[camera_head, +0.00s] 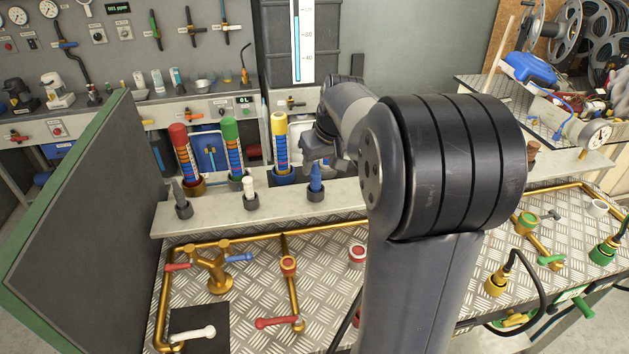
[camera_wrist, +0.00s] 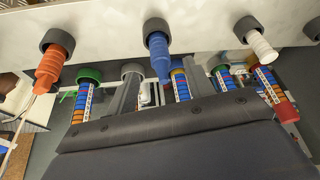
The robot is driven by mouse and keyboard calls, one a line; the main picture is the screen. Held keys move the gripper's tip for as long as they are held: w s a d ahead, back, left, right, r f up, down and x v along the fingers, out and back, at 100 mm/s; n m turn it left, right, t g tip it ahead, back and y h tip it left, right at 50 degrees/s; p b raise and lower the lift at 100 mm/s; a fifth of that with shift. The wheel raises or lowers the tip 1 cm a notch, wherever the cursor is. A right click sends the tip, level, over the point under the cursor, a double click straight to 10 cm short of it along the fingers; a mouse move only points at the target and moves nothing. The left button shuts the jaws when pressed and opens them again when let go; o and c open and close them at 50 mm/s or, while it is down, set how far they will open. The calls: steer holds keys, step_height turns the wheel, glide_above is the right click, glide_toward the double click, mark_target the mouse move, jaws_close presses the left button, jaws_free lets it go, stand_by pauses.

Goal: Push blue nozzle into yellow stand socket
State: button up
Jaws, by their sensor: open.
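The blue nozzle (camera_head: 316,179) stands upright in a dark grey cup on the pale shelf. In the wrist view the blue nozzle (camera_wrist: 158,55) has its tip between my fingers, with a gap on each side. My gripper (camera_head: 319,158) is open just above and around the nozzle's top; in the wrist view my gripper (camera_wrist: 162,90) has both fingers spread and holds nothing. A yellow-topped tube (camera_head: 280,142) with blue bands stands behind the shelf, left of the blue nozzle, in a blue base. I cannot tell whether a separate yellow socket shows.
A white nozzle (camera_head: 249,187) and a dark grey nozzle (camera_head: 179,192) stand left of the blue one. Green (camera_head: 232,145) and red (camera_head: 181,145) tubes stand behind. An orange nozzle (camera_wrist: 54,65) shows in the wrist view. A dark panel (camera_head: 80,190) borders the left.

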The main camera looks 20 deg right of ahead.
mark_target(317, 170)
steer(key=shift+p+x, duration=0.8)
steer(key=shift+x, duration=2.2)
steer(key=shift+w+r, duration=0.1)
steer(key=shift+w, duration=0.05)
steer(key=shift+c, duration=0.3)
steer(key=c, duration=1)
